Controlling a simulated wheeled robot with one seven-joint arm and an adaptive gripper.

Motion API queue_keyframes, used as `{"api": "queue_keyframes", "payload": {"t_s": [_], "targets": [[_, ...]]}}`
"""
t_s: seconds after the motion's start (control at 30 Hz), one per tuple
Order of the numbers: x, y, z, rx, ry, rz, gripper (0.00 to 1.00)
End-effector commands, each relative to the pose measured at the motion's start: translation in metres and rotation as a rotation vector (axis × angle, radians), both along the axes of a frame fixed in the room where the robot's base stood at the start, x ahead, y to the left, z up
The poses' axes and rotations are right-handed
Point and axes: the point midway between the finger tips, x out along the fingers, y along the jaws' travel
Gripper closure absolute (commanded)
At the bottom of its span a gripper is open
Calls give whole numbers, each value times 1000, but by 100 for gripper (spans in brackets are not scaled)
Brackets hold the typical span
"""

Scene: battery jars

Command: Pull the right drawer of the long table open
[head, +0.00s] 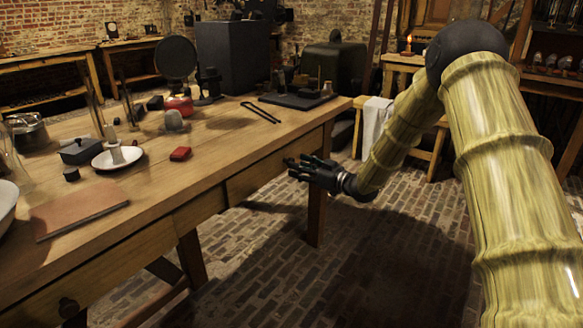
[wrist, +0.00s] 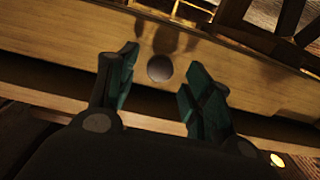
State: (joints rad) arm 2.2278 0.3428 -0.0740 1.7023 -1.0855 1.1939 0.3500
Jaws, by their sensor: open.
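The long table (head: 235,150) runs from the front left to the back of the head view. Its right drawer (head: 258,178) is the far one in the front side, and its face looks flush with the frame. My gripper (head: 300,168) is in front of the right end of that drawer and covers its knob in the head view. In the wrist view the round dark knob (wrist: 160,68) shows on the wooden drawer face, between and beyond the fingertips of my open gripper (wrist: 158,82). I see no contact with the knob.
The left drawer's dark knob (head: 68,308) shows at the lower left. A table leg (head: 316,215) stands below my gripper. The brick floor (head: 390,260) in front is clear.

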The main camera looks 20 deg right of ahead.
Motion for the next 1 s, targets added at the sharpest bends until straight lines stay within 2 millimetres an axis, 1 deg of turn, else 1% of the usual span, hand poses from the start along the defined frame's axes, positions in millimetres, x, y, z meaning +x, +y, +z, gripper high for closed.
{"api": "queue_keyframes", "payload": {"t_s": [0.1, 0.3, 0.47, 0.7, 0.77, 0.9, 0.97, 1.0], "targets": [[13, 12, -2, -2, -1, 2, 50], [28, 22, -1, -1, 1, 1, 50], [32, 25, 0, 0, 0, 0, 50], [32, 25, 0, 0, 0, 0, 50], [32, 25, 0, 0, 0, 0, 61], [31, 25, 0, 0, 0, 0, 86], [31, 25, 0, 0, 0, -1, 97], [31, 25, 0, 0, 0, -1, 100]]}}
